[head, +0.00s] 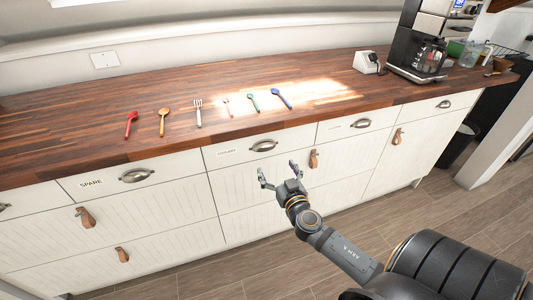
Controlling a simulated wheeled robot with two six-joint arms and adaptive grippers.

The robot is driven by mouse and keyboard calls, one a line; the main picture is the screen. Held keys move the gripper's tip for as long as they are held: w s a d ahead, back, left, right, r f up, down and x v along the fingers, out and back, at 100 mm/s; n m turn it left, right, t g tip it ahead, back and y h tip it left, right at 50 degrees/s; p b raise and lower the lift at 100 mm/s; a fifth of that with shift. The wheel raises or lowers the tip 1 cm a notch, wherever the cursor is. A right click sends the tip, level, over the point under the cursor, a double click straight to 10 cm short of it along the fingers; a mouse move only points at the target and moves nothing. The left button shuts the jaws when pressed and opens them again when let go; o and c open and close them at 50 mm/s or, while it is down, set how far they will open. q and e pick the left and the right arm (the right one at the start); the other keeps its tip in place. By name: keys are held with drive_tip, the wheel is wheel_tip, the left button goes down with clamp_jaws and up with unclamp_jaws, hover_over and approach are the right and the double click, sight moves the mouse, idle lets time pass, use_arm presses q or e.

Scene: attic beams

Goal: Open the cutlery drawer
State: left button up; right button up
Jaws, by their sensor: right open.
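The cutlery drawer (235,155) is the top drawer in the middle of the white cabinet front, with a small label that seems to read "cutlery". It looks shut, flush with its neighbours. Its metal cup handle (263,146) is near the drawer's middle. My right gripper (278,173) is open and empty, its fingers pointing up toward the drawer front. In the picture it is just below the handle, apart from it. My left gripper is out of view.
Several utensils lie on the wooden counter above, including a red spoon (131,122), a fork (198,112) and a blue spoon (282,98). A drawer labelled "SPARE" (105,180) is on the left. A coffee machine (420,50) stands at the right. Leather pulls, such as one (314,158), stick out below.

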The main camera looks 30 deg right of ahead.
sight(266, 150)
drive_tip(key=p+x, duration=0.2)
drive_tip(key=x, duration=0.7)
drive_tip(key=shift+w+d, duration=0.1)
drive_tip(key=shift+w, duration=0.2)
drive_tip(key=c, duration=1.7)
